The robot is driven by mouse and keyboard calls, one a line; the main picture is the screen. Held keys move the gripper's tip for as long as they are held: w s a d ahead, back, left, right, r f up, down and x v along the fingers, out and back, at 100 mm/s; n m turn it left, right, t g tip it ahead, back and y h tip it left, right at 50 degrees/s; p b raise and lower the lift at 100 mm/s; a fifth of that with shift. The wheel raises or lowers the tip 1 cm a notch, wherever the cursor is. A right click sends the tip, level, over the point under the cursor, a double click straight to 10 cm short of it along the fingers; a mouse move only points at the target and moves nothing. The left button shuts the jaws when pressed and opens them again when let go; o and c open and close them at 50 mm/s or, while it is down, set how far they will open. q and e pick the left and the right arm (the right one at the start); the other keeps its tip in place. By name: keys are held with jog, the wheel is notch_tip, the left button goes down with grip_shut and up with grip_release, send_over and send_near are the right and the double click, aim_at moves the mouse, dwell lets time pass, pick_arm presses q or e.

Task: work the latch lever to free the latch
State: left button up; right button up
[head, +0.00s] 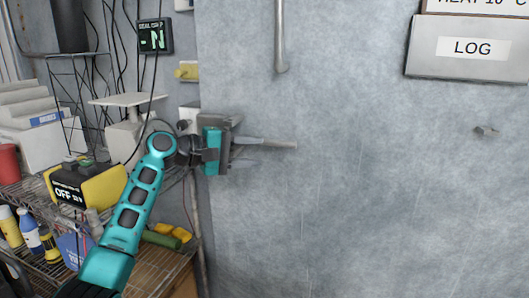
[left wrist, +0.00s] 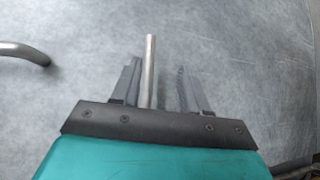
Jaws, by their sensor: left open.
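The latch lever (head: 275,145) is a grey metal bar that sticks out sideways to the right on the grey freezer door, just past my left gripper (head: 236,143). In the left wrist view, the lever (left wrist: 150,65) is a round bar standing between the two dark fingers of my open left gripper (left wrist: 159,82). It lies nearer the left finger, with a wider gap to the right finger. I cannot tell whether it touches either finger. The lever's mount and the latch are hidden behind the gripper and wrist. My right gripper is not in view.
A vertical door handle (head: 281,38) hangs above the lever; its bent end shows in the left wrist view (left wrist: 30,52). A LOG plate (head: 430,65) is at upper right. A loaded wire shelf (head: 150,262) stands left, beside my arm. The door's middle is clear.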

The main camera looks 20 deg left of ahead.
pick_arm(q)
jog(key=v, duration=0.8)
jog(key=shift+r, duration=0.1)
